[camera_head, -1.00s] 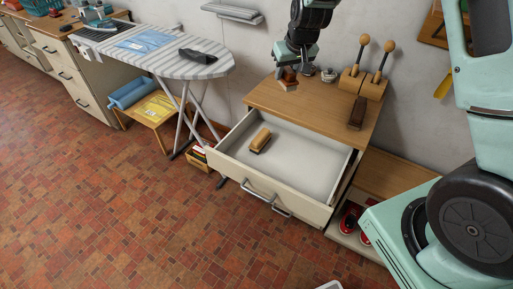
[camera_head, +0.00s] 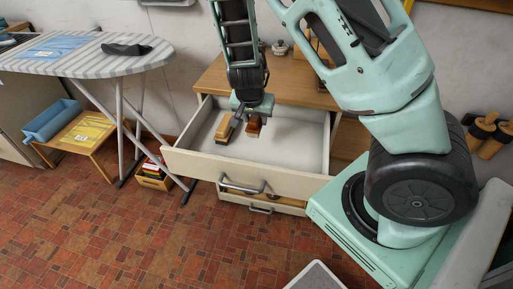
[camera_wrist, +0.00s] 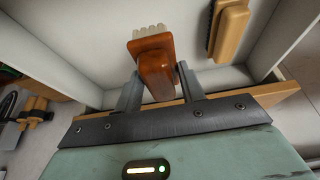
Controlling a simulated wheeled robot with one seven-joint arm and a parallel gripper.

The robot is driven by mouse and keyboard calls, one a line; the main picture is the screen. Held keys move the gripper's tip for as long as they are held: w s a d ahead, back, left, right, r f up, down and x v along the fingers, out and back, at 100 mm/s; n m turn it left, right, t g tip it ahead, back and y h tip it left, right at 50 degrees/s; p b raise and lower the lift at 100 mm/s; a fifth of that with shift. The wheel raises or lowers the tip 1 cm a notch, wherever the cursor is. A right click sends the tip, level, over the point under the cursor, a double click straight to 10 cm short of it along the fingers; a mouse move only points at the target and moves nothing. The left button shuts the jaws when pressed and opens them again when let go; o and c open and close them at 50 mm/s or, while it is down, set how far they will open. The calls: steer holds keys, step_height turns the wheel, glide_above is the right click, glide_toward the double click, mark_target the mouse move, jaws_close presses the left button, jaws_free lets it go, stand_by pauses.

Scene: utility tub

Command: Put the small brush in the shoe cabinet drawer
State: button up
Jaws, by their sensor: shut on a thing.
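The small brush, a glossy red-brown block with pale bristles, is between the fingers of my gripper (camera_head: 251,113). The held brush (camera_head: 253,129) is over the open shoe cabinet drawer (camera_head: 205,166) in the head view. In the wrist view my gripper (camera_wrist: 160,88) is shut on the brush (camera_wrist: 157,68), whose bristle end points away. The drawer's pale inside lies beyond it. Whether the brush touches the drawer floor I cannot tell. A second, tan brush (camera_head: 226,130) lies in the drawer just left of the held one; it also shows in the wrist view (camera_wrist: 229,30).
The wooden cabinet top (camera_head: 216,78) carries a small jar (camera_head: 280,47) and wooden items partly hidden by my arm. An ironing board (camera_head: 80,55) stands at left, with a low stool (camera_head: 92,133) and a box of books (camera_head: 153,176). Floor in front is clear.

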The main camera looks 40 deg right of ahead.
step_height(320, 180, down, 9)
steer(key=shift+r+b, duration=0.15)
steer(key=shift+b, duration=1.1)
steer(key=shift+f, duration=0.2)
steer(key=o, duration=1.1)
steer(key=shift+r, duration=0.1)
